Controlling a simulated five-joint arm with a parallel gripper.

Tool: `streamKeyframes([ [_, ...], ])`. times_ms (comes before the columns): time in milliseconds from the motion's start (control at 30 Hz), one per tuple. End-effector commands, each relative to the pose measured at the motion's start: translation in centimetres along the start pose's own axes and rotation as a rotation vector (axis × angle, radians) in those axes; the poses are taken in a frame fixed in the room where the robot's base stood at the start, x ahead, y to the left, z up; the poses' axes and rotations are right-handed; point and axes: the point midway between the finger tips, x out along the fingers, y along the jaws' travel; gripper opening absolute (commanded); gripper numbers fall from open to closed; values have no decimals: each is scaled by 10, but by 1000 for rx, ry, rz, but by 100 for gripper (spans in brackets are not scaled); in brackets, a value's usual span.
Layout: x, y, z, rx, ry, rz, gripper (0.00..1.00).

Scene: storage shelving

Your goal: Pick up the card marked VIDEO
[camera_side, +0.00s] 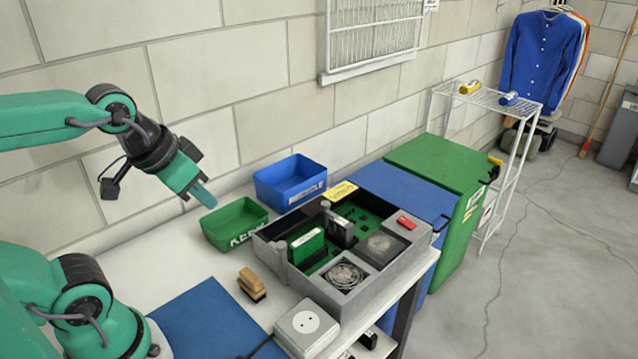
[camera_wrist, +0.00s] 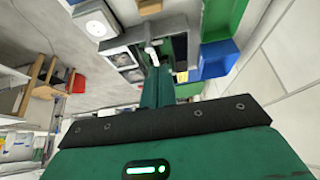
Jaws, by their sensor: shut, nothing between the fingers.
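My gripper (camera_side: 204,194) is shut and empty, raised above the green bin's left side in the side view. Its green fingers (camera_wrist: 157,72) also show closed in the wrist view. An open grey computer case (camera_side: 352,302) sits on the bench, to the right of my gripper and apart from it. A green card with a pale top edge (camera_side: 306,247) stands upright inside the case. A dark grey upright part (camera_side: 342,229) stands beside it. I cannot read the word VIDEO on either one, so I cannot tell which is the marked card.
A green bin (camera_side: 222,237) and a blue bin marked RECYCLE (camera_side: 277,195) stand behind the case. A wooden brush (camera_side: 252,285), a white box (camera_side: 307,330) and a blue mat (camera_side: 205,325) lie in front. A fan (camera_side: 345,275) is in the case.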

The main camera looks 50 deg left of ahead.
Motion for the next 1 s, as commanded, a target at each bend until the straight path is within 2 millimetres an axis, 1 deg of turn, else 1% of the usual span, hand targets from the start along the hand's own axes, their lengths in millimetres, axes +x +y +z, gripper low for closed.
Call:
streamKeyframes([
  [33,0,0,0,0,0,0,0],
  [167,0,0,0,0,0,0,26],
  [200,0,0,0,0,0,0,33],
  [233,0,0,0,0,0,0,39],
  [267,0,0,0,0,0,0,42],
  [667,1,0,-3,0,-7,1,42],
  [833,6,2,-12,-1,-37,3,42],
  [1000,16,4,-28,-1,-87,6,42],
])
